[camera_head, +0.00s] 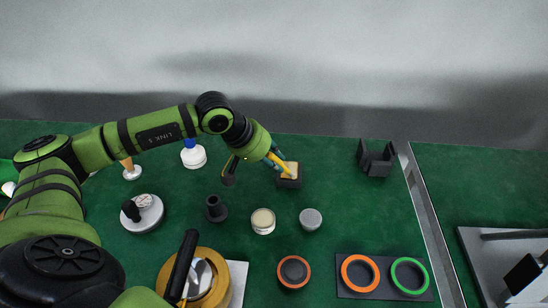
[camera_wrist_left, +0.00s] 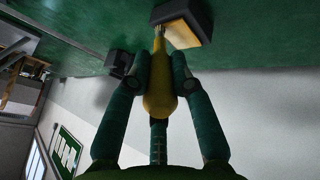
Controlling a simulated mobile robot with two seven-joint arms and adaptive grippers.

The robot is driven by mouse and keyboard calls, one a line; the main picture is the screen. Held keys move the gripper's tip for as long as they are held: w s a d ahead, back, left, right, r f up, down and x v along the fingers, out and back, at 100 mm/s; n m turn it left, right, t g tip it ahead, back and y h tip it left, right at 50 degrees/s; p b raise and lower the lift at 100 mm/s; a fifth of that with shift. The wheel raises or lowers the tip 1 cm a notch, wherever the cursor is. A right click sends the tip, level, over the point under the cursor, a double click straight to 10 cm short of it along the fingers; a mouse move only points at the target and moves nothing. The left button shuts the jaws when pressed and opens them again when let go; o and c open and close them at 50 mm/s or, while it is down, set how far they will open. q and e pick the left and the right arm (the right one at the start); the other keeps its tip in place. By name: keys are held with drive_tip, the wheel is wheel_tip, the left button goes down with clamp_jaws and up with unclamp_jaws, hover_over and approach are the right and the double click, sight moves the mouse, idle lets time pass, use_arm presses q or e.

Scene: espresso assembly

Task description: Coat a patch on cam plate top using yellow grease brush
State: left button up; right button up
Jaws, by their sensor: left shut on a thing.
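My left gripper (camera_head: 268,160) is shut on the yellow grease brush (camera_wrist_left: 160,90), with one finger on either side of its bulging handle in the left wrist view. The brush's pale tip (camera_wrist_left: 163,38) points at a small dark block with a tan top (camera_head: 289,170), which also shows in the left wrist view (camera_wrist_left: 190,38). The tip is at or very near the block's edge; I cannot tell whether it touches. No part is clearly recognisable as the cam plate. My right gripper is not in view.
An open cream-filled tin (camera_head: 263,221) and a grey disc (camera_head: 310,219) stand in front of the block. A black bracket (camera_head: 376,158) stands at right. Orange (camera_head: 360,273) and green (camera_head: 409,275) rings lie on a dark mat. Green table is free between block and bracket.

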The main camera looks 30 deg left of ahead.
use_arm(q)
drive_tip(key=shift+s+a+f+b, duration=0.15)
drive_tip(key=shift+s+a+b, duration=0.25)
drive_tip(key=shift+a, duration=0.3)
drive_tip(key=w+a+b, duration=0.2)
drive_tip(key=w+a, duration=0.1)
drive_tip(key=w, duration=0.2)
drive_tip(key=shift+w, duration=0.15)
drive_tip(key=shift+a, duration=0.1)
